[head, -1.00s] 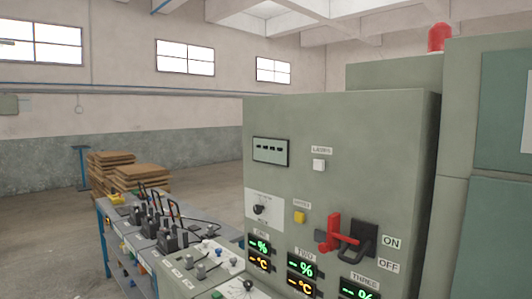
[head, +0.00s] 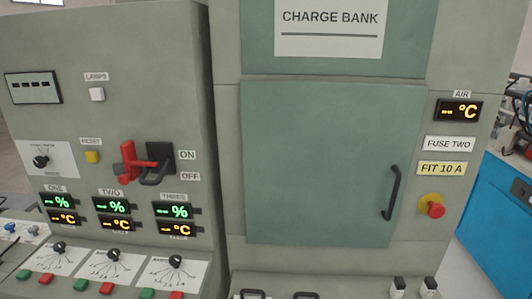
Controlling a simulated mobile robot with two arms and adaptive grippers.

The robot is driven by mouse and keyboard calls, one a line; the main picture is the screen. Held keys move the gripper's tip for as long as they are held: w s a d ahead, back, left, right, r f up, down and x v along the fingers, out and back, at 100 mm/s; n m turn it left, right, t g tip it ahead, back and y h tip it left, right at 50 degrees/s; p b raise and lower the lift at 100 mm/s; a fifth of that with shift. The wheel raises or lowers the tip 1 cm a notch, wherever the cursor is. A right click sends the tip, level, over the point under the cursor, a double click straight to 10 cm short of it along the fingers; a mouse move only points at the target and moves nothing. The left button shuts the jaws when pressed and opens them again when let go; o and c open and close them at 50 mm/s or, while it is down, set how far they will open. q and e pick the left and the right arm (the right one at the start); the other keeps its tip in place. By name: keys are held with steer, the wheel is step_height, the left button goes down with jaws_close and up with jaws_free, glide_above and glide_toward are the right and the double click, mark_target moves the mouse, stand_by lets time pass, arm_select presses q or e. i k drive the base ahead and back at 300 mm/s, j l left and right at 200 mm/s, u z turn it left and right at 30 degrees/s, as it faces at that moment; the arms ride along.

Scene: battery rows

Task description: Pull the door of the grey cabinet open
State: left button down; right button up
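The grey cabinet (head: 229,190) stands upright in the head view, under a sign reading CHARGE BANK (head: 328,30). Its grey-green door (head: 315,160) is shut flush in the front. A dark vertical bar handle (head: 392,192) is on the door's right side. Neither of my grippers shows in this view.
Left of the cabinet is a control panel with a red-handled switch (head: 128,160), displays and dials. Right of the door are a red knob on yellow (head: 432,206) and an AIR display (head: 458,110). A blue cabinet (head: 497,215) stands at far right.

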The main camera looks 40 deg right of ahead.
mark_target(327, 164)
steer(key=z, duration=1.7)
